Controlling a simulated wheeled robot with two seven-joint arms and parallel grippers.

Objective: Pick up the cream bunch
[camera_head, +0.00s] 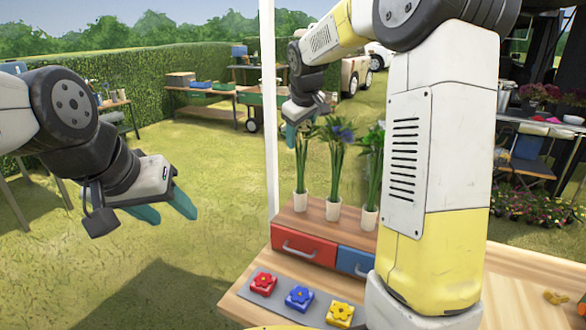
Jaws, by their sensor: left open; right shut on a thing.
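Three flower bunches stand in pale cups on a wooden counter unit. The left bunch (301,168) shows green stems and leaves; its blooms are hidden at my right gripper, so I cannot tell their colour. The middle bunch (339,140) has blue-violet blooms. The right bunch (373,155) is partly hidden behind my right arm, its blooms mostly out of sight. My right gripper (297,133) points down at the top of the left bunch and is shut on it. The bunch's lower stems are at its cup (300,201). My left gripper (172,208) is open and empty over the grass.
The counter has a red drawer (303,246) and a blue drawer (354,262). In front, a grey mat (258,295) bears red, blue and yellow flower-topped blocks. A white post (268,100) stands left of the bunches. My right arm covers the counter's middle.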

